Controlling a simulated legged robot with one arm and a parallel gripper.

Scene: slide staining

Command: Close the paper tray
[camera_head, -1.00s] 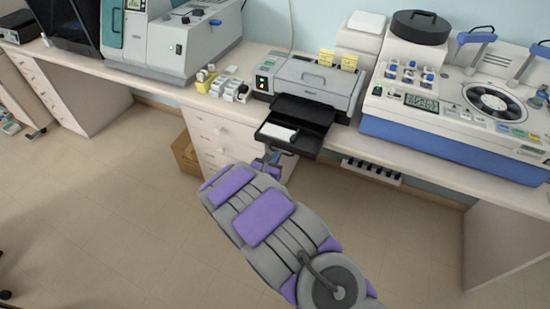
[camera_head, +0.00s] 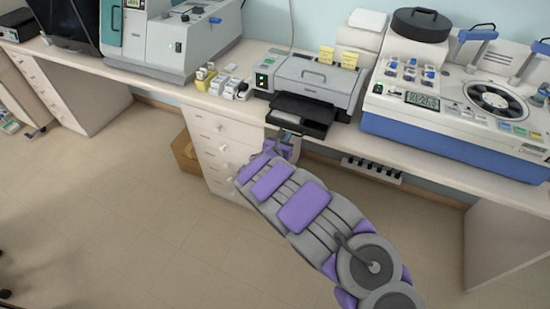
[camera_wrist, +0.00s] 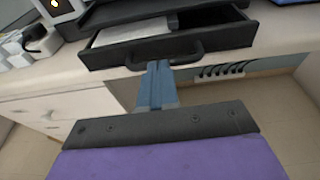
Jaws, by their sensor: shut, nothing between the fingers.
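The black paper tray (camera_head: 308,112) sticks out a short way from the front of the grey printer (camera_head: 318,78). In the wrist view, the tray's front panel (camera_wrist: 225,38) and curved handle (camera_wrist: 196,52) face me, and white paper (camera_wrist: 130,32) lies inside at the left. My gripper (camera_wrist: 157,68) is shut, with its blue fingers together and nothing between them. Its tips are at the front panel, by the left half of the handle. I cannot tell whether they touch. In the head view my gripper (camera_head: 285,140) is just below and in front of the tray, partly hidden by my arm.
White bottles and small boxes (camera_head: 222,84) stand left of the printer. A blue and white staining machine (camera_head: 450,115) stands close on its right. The floor in front is clear.

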